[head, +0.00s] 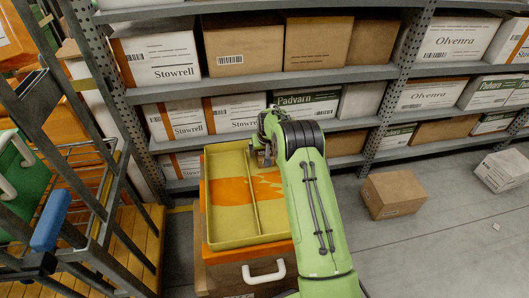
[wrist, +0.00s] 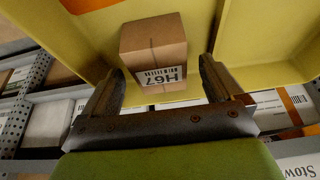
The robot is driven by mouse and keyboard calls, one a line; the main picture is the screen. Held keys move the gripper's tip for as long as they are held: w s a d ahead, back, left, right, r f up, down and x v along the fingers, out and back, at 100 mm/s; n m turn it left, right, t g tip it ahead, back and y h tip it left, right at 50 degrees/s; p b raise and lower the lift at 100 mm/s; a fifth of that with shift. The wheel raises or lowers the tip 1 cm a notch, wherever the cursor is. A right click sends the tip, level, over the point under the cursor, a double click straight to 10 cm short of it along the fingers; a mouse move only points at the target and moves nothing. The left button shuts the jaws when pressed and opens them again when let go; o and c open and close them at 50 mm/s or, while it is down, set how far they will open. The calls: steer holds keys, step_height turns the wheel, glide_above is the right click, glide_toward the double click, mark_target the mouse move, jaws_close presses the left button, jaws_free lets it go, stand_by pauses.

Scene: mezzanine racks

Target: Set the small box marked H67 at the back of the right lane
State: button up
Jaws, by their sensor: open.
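The small brown box marked H67 (wrist: 153,52) is in the wrist view, its white label facing my gripper and reading upside down. It is inside the yellow tray (head: 228,242), which a thin divider (head: 253,190) splits into two lanes. My gripper (wrist: 163,66) is open, with one finger on each side of the box and gaps showing beside it. In the head view my gripper (head: 264,152) is over the back end of the tray, near the divider, and my arm covers part of the right lane.
The tray rests on an orange crate (head: 270,252) with a white handle. Shelves of cartons (head: 243,46) stand close behind it. A brown carton (head: 393,194) and a white one (head: 503,169) lie on the floor at right. A metal cart (head: 75,200) stands at left.

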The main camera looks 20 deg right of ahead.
steer(key=s+a+r+n+p, duration=0.1)
steer(key=s+a+r, duration=0.3)
steer(key=s+r, duration=0.8)
steer(key=s+a+r+p, duration=0.1)
steer(key=s+a+r, duration=0.45)
steer(key=r, duration=0.95)
steer(key=s+a+r+n+t, duration=0.1)
steer(key=s+a, duration=0.2)
steer(key=s, duration=2.2)
steer(key=shift+s+r+y, duration=0.15)
steer(key=shift+s+y, duration=0.1)
steer(key=shift+y, duration=0.15)
